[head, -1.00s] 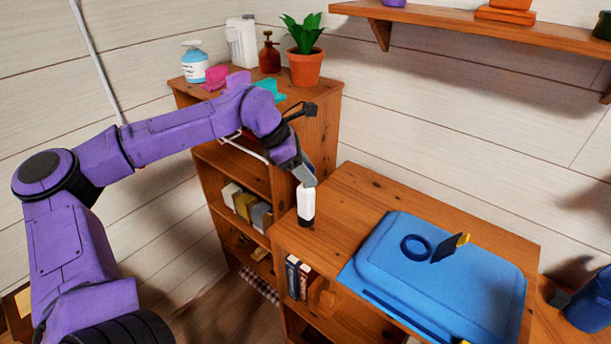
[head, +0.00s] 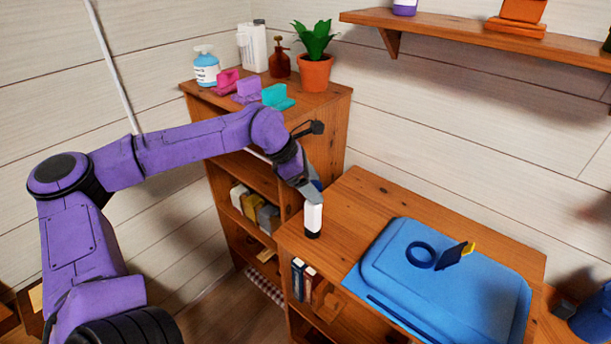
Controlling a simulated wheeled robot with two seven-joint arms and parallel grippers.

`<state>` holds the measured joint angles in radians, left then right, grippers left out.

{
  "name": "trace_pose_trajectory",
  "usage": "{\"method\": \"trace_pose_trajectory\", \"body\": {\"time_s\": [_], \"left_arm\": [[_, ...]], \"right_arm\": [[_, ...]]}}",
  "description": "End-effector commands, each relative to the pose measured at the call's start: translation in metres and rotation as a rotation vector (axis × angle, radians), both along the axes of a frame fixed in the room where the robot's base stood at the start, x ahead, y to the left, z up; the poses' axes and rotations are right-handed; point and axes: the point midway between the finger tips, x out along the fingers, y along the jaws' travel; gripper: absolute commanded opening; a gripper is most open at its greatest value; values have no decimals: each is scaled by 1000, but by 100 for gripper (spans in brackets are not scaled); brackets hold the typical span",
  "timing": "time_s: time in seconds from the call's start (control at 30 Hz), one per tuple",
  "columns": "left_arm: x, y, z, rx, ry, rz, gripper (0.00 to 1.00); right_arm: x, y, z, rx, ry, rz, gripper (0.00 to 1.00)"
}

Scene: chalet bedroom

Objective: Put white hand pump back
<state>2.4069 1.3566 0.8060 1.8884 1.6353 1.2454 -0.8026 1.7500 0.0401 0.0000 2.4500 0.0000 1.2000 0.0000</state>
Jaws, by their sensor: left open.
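The white hand pump (head: 313,221), white with a black lower end, is upright at the left edge of the low wooden cabinet top (head: 345,200). My left gripper (head: 313,194) is open at the pump's upper end, pointing down. Its fingers hide the top of the pump; I cannot tell whether they touch it. My right gripper is not in view.
A blue case (head: 400,295) with a blue ring (head: 420,255) lies on the cabinet to the right. The taller shelf (head: 335,115) behind my arm carries a potted plant (head: 315,58), bottles and coloured blocks. A wall shelf (head: 450,38) hangs at upper right.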

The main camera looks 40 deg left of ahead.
Motion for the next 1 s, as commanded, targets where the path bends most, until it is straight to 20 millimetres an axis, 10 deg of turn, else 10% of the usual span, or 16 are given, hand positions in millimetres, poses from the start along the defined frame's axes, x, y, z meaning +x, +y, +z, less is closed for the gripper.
{"method": "trace_pose_trajectory", "body": {"time_s": [0.5,1.0], "left_arm": [[-37,44,90,-1,-3,0,71],[-40,46,96,-1,0,-1,71]], "right_arm": [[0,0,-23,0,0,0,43],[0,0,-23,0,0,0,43]]}}
